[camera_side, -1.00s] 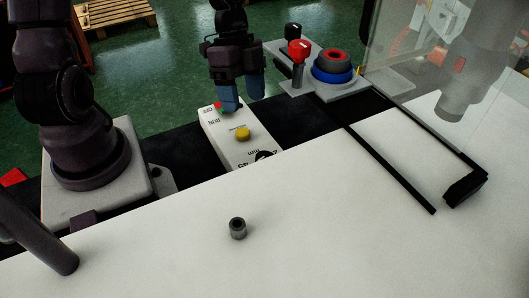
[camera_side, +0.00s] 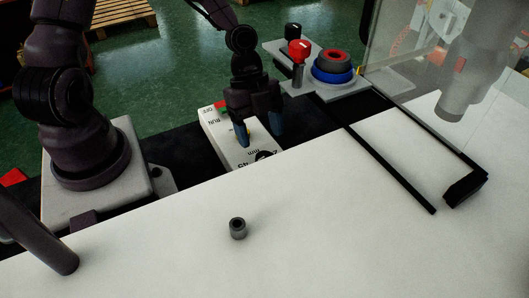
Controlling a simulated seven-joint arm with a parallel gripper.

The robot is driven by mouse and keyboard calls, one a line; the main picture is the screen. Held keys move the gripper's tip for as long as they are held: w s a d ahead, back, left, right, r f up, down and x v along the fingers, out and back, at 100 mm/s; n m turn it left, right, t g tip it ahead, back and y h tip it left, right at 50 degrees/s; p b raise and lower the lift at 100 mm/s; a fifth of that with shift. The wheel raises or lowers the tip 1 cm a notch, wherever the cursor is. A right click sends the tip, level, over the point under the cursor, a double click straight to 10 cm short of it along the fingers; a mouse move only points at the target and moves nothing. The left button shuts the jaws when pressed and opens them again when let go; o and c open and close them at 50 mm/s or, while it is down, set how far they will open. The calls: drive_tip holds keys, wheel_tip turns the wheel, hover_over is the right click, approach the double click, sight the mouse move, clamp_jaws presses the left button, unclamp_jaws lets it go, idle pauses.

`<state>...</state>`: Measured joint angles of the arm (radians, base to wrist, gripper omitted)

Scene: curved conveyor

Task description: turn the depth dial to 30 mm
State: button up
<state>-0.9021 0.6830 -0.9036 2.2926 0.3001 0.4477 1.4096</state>
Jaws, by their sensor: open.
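The depth dial (camera_side: 265,155) is a dark round knob at the near end of a white control box (camera_side: 213,131), cut off by the white table edge in the side view. Its pointer and scale are too small to read. My gripper (camera_side: 260,138) is above the box, just behind the dial, with its blue-tipped fingers pointing down and spread apart. It is open, and I see nothing held in it. The fingers hide most of the yellow button. I cannot tell whether a fingertip touches the box.
A small grey hollow cylinder (camera_side: 238,228) stands on the white table (camera_side: 330,230). A clear panel (camera_side: 420,75) with a dark frame stands at right.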

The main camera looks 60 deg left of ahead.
sight(264, 156)
drive_tip(key=shift+x, duration=2.7)
drive_tip(key=c, duration=0.9)
